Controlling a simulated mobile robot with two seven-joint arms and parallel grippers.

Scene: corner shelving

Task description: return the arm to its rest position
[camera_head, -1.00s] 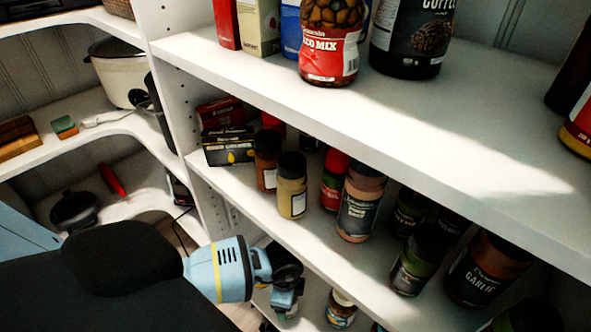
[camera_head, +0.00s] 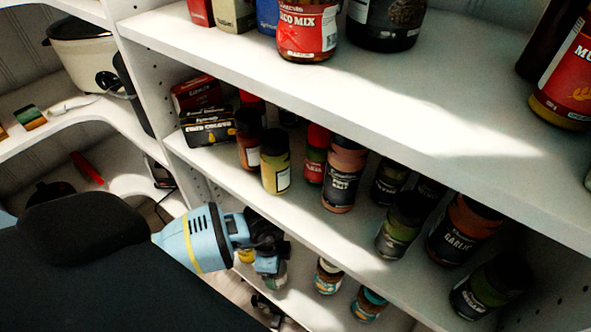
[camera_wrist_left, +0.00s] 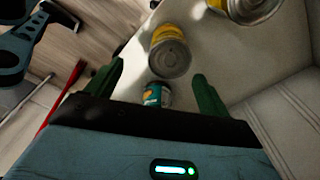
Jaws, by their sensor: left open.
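My left arm comes in from the left in the head view, with its light blue wrist (camera_head: 205,238). In the left wrist view the two green fingers of the left gripper (camera_wrist_left: 157,82) are spread apart with nothing held. A small jar with a teal label (camera_wrist_left: 155,96) and a yellow can (camera_wrist_left: 170,50) show beyond the fingers.
The spice shelf (camera_head: 330,235) holds several jars, including a yellow one (camera_head: 276,165) and a garlic jar (camera_head: 462,230). The upper shelf (camera_head: 400,110) carries a red-labelled jar (camera_head: 307,32). A rice cooker (camera_head: 82,55) stands on the corner shelf at left. Wooden floor (camera_wrist_left: 60,35) shows below.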

